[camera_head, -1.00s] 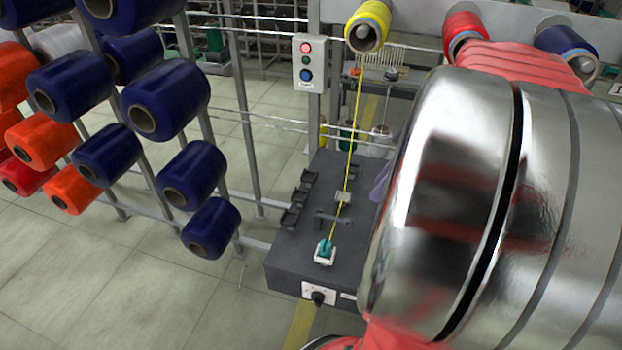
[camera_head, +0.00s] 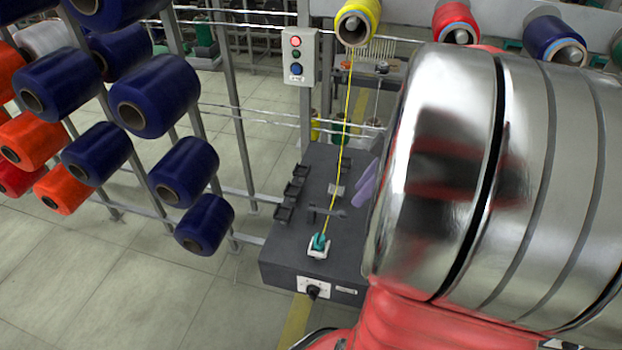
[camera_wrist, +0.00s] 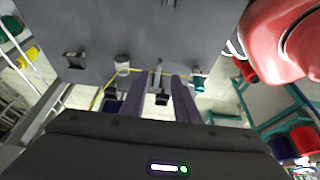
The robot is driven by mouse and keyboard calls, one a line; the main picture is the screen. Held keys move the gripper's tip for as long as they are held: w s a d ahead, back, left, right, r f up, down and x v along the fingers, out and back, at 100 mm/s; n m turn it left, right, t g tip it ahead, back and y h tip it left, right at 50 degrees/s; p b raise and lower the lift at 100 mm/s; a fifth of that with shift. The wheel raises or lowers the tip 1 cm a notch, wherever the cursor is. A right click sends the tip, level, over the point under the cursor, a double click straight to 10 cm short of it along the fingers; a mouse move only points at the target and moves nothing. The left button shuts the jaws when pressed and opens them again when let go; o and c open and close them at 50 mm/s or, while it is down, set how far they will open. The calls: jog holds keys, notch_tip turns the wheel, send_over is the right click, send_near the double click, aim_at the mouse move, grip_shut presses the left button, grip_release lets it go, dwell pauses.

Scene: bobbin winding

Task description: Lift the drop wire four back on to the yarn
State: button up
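Yellow yarn (camera_head: 346,120) runs from a yellow bobbin (camera_head: 357,18) down to a teal part on a white base (camera_head: 318,246) on a dark grey bench box (camera_head: 330,275). Along it are a small pale block (camera_head: 337,190) and a dark bar bracket (camera_head: 325,212); I cannot tell which part is drop wire four. My gripper (camera_wrist: 157,100) is open, its purple-grey fingers apart. In the wrist view the bracket (camera_wrist: 158,70) shows between them; contact cannot be told. The pale block (camera_wrist: 122,66) is left, the teal part (camera_wrist: 200,82) right. One finger shows in the head view, right of the yarn.
Several dark cradles (camera_head: 285,213) line the box's left side. A rack of blue and orange bobbins (camera_head: 155,100) stands at left. A control box (camera_head: 297,56) is on a post behind. A red bobbin (camera_head: 455,22) hangs at upper right. My arm covers the right side.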

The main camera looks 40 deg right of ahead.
aim_at(343, 212)
jog(key=x, duration=0.9)
jog(key=shift+c, duration=0.4)
grip_shut()
